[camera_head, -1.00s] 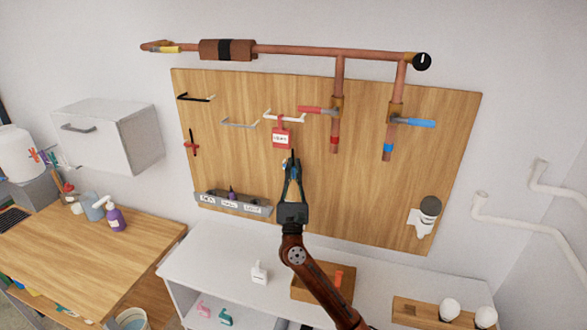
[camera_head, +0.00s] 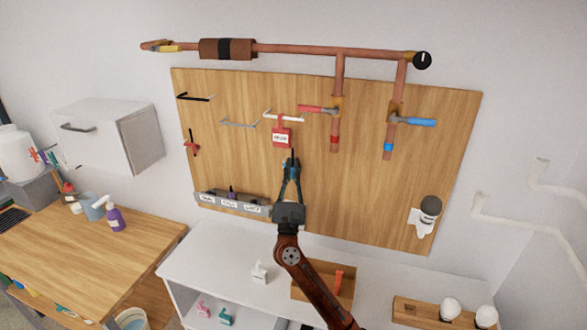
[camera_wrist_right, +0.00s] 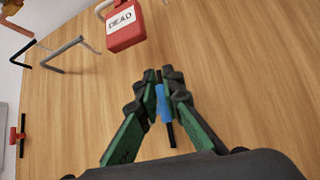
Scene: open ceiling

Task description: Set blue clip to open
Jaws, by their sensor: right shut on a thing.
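The blue clip (camera_wrist_right: 162,104) shows in the right wrist view as a small blue body with a thin black bar (camera_wrist_right: 171,134) on the wooden board. It sits between the fingertips of my right gripper (camera_wrist_right: 162,88), which is shut on it. The fingers hide much of the clip, and I cannot tell which setting it is in. In the head view my right gripper (camera_head: 291,168) reaches up to the board below the red tag. The clip is mostly hidden there. My left gripper is not in view.
A red tag (camera_head: 282,137) hangs from a white hook just above the gripper. A red clip (camera_head: 192,147) is at the board's left. Copper pipes with a red handle (camera_head: 318,110) and a blue handle (camera_head: 415,122) are at the upper right. A grey labelled rail (camera_head: 232,204) is lower left.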

